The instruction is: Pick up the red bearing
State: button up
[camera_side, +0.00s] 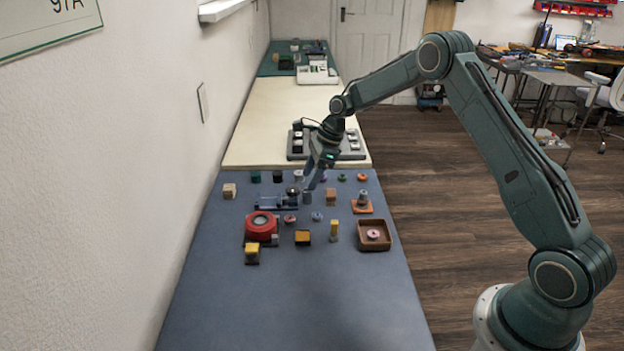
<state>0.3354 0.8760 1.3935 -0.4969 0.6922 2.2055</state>
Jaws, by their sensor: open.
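Several small ring-shaped parts lie on the blue mat (290,300), too small to tell surely which is the red bearing. A reddish-pink ring (290,219) lies right of a large red round fixture (262,226). An orange-red ring (361,177) lies at the back right, and a pink ring (373,234) sits in a brown square tray (374,246). My gripper (308,190) is open and points down over the back middle of the mat, by a grey cylinder (308,198). I see nothing held. The gripper partly hides parts behind it.
A blue fixture (270,202), wooden blocks (331,195) and yellow-topped blocks (303,237) stand close around. An orange base (362,208) carries a grey part. A grey tray (351,148) stands behind. The mat's front half is clear; a wall bounds the left.

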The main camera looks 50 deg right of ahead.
jog(key=shift+f, duration=0.2)
send_over(292, 218)
jog(key=s+d, duration=0.1)
jog(key=d, duration=0.1)
jog(key=shift+s+d+f, duration=0.1)
jog(key=shift+f, duration=1.85)
jog(key=shift+s+d+f, duration=0.1)
jog(key=shift+f, duration=1.8)
jog(key=shift+x, duration=2.6)
jog(key=shift+s, duration=0.1)
jog(key=c, duration=1.1)
jog(key=shift+o, duration=0.2)
jog(key=shift+r, duration=0.15)
notch_tip(292, 218, up, 20)
jog(key=shift+f, duration=0.2)
